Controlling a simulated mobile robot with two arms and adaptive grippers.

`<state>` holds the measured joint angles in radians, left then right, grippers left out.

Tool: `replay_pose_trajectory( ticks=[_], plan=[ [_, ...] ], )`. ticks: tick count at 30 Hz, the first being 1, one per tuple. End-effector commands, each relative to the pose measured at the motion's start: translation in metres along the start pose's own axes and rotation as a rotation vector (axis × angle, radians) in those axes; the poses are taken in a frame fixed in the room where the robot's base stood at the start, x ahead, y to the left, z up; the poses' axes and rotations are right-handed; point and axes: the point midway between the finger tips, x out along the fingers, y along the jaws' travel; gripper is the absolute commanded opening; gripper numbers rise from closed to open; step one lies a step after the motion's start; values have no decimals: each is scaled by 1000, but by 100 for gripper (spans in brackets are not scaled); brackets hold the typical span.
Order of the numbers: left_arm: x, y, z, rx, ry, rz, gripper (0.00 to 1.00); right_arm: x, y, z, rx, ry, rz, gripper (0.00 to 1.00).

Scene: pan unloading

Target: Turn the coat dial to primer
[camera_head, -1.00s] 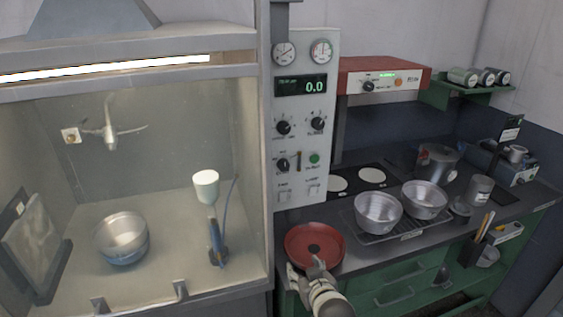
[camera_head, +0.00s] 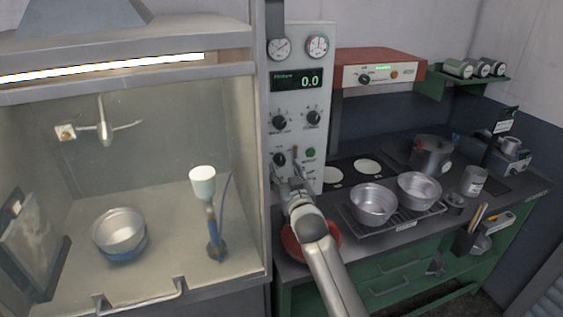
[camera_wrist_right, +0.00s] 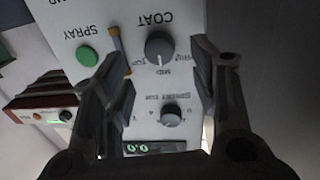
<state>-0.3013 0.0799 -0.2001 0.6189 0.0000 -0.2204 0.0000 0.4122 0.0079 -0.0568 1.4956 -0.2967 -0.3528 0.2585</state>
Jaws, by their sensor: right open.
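The coat dial (camera_head: 278,159) is a black knob low on the white control panel (camera_head: 318,207). In the right wrist view, which is upside down, the dial (camera_wrist_right: 160,47) has TOP, MID and PRIM marks, and its pale pointer line seems to face MID. My right gripper (camera_head: 290,180) is just in front of the panel below the dial. In the wrist view its open fingers (camera_wrist_right: 160,68) stand on either side of the dial, apart from it, with nothing between them. My left gripper is out of view.
A green SPRAY button (camera_wrist_right: 87,56) and a small lever (camera_wrist_right: 119,45) sit beside the dial, the lever close to one finger. A red pan (camera_head: 330,245) lies on the counter behind my right arm. Metal pots (camera_head: 372,205) stand on a rack to the right.

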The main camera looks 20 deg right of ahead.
Motion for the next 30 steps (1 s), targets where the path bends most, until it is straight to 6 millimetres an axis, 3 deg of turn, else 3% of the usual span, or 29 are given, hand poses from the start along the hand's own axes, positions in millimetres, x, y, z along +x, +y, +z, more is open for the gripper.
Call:
replay_pose_trajectory(
  ticks=[12,26,30],
  plan=[
    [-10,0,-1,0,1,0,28,42,0,0,0,-1,1,54],
    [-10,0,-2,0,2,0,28,48,0,0,0,0,0,54],
    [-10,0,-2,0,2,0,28,48,0,0,0,0,0,37]
  ],
)
